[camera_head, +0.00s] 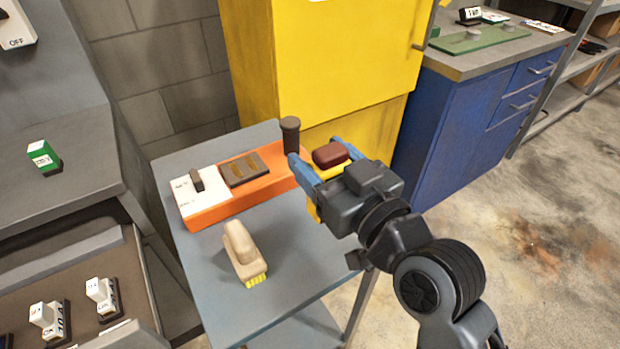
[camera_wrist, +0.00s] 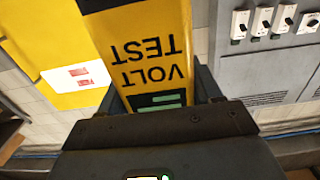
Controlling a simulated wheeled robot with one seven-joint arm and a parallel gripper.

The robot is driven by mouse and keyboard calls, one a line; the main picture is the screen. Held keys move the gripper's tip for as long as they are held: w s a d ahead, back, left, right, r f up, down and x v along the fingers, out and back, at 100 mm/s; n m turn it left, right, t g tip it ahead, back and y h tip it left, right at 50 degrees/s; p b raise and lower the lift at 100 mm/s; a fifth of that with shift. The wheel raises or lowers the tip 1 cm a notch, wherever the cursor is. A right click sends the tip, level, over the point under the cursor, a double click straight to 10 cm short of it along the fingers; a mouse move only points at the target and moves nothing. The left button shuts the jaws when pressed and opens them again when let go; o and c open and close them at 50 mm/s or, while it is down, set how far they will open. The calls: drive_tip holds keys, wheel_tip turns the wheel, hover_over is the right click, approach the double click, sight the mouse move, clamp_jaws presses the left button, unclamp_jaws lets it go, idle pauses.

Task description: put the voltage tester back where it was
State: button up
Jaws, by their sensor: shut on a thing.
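My gripper (camera_head: 323,163) is shut on the voltage tester, with its blue fingers on either side of it. The tester's yellow body (camera_head: 328,171) with a dark red top shows between the fingers in the head view. In the wrist view the tester (camera_wrist: 150,45) fills the middle, yellow with a black band and "VOLT TEST" reading upside down. My gripper holds it over the right back side of the grey cart (camera_head: 300,240), near the right end of an orange tray (camera_head: 225,210). The tester's lower end is mostly hidden by my gripper.
The orange tray carries a white labelled panel with a dark switch (camera_head: 197,180) and a brown pad (camera_head: 245,169). A dark post (camera_head: 290,135) stands at its right end. A beige brush (camera_head: 242,250) lies in front. A yellow cabinet (camera_head: 320,60) stands behind. The cart's front right is clear.

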drive_tip(key=f, duration=0.1)
drive_tip(key=a+f, duration=0.1)
drive_tip(key=f, duration=0.1)
drive_tip(key=w+f, duration=0.1)
drive_tip(key=f, duration=0.1)
drive_tip(key=shift+a+f, duration=0.1)
drive_tip(key=shift+a, duration=0.3)
drive_tip(key=shift+f+b, duration=0.45)
